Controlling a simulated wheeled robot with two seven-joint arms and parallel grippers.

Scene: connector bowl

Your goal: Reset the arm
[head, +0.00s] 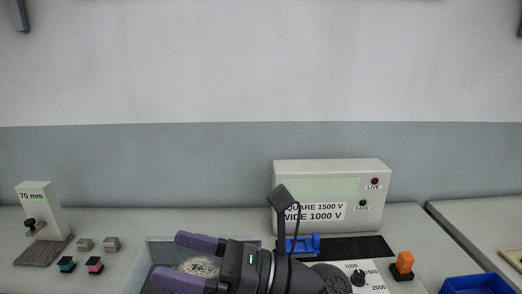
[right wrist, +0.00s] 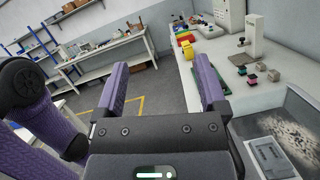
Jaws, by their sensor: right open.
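My right gripper (head: 173,257) reaches in from the lower right of the head view and points left. Its two purple fingers are apart with nothing between them, over a grey tray (head: 152,250). The fingers also show in the right wrist view (right wrist: 162,75), spread wide and empty. A speckled pale patch (head: 200,266) shows in the tray behind the fingers. The tray also shows in the right wrist view (right wrist: 290,100), with a grey block-like part (right wrist: 269,157) in it. My left gripper is not seen.
A tester box (head: 330,168) with labels stands at the back right. A blue fixture (head: 302,245), a dial panel (head: 350,275), an orange switch (head: 403,263) and a blue bin (head: 475,285) lie rightward. A 70 mm stand (head: 40,212) and several small connectors (head: 94,265) are at left.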

